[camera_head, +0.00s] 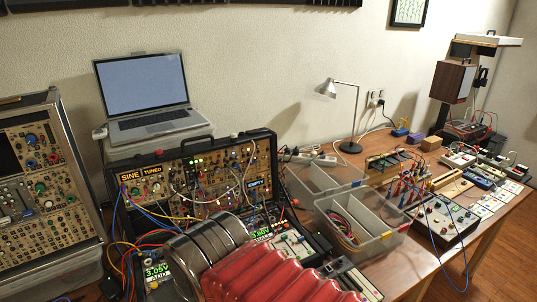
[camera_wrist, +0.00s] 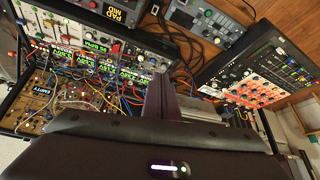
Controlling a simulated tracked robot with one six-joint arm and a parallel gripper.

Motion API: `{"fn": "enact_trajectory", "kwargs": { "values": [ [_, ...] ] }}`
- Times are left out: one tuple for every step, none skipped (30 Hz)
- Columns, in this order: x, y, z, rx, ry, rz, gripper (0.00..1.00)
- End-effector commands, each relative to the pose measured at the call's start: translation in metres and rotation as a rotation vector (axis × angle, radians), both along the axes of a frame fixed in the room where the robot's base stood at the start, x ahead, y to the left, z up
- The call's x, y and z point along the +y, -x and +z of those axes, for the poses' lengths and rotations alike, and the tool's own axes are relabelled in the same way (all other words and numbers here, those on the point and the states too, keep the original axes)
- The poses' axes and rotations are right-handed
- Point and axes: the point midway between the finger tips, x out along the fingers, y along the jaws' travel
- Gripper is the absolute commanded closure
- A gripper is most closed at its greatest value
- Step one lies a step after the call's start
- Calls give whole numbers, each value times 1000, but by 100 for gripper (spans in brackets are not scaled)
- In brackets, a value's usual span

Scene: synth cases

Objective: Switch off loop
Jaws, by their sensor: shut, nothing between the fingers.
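No switch marked "loop" can be made out in either view. In the head view an open modular synth case (camera_head: 262,140) stands on the desk. Its modules carry knobs, patch cables and small lights, with labels "SINE TUNED" (camera_head: 141,173) and "EMPTY" (camera_head: 258,183). My red-sleeved arm hides part of its front. The wrist view shows a cabled case with an "EMPTY" label (camera_wrist: 42,91) at left, and a screen reading "PAD MID" (camera_wrist: 98,10) above. My gripper (camera_wrist: 160,94) appears as dark fingers, shut and empty; contact with the panels cannot be told.
A laptop (camera_head: 143,90) stands behind the case. Another case (camera_head: 45,195) is at left. Clear bins (camera_head: 383,246) and a desk lamp (camera_head: 350,147) are to the right. A dark mixer-like panel (camera_wrist: 285,70) is at right in the wrist view. Loose cables hang around the cases.

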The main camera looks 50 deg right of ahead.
Motion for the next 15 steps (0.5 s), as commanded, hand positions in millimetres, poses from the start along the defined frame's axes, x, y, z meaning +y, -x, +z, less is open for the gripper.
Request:
{"fn": "enact_trajectory", "kwargs": {
  "values": [
    [0,0,0,0,0,0,100],
    [0,0,0,0,0,0,100],
    [0,0,0,0,0,0,100],
    [0,0,0,-1,0,-1,100],
    [-1,-1,1,-2,1,-4,100],
    [-3,-3,1,-5,3,-12,100],
    [-5,-6,2,-10,4,-19,100],
    [-8,-9,3,-16,7,-30,100],
    [-13,-14,4,-26,12,-47,100],
    [-19,-20,5,-36,17,-66,100],
    [-27,-25,7,-48,22,-87,100],
    [-37,-34,9,-66,29,-118,100],
    [-45,-42,11,-83,38,-142,100],
    [-54,-50,13,-100,44,-169,100],
    [-67,-62,17,-127,54,-206,100]
  ]
}}
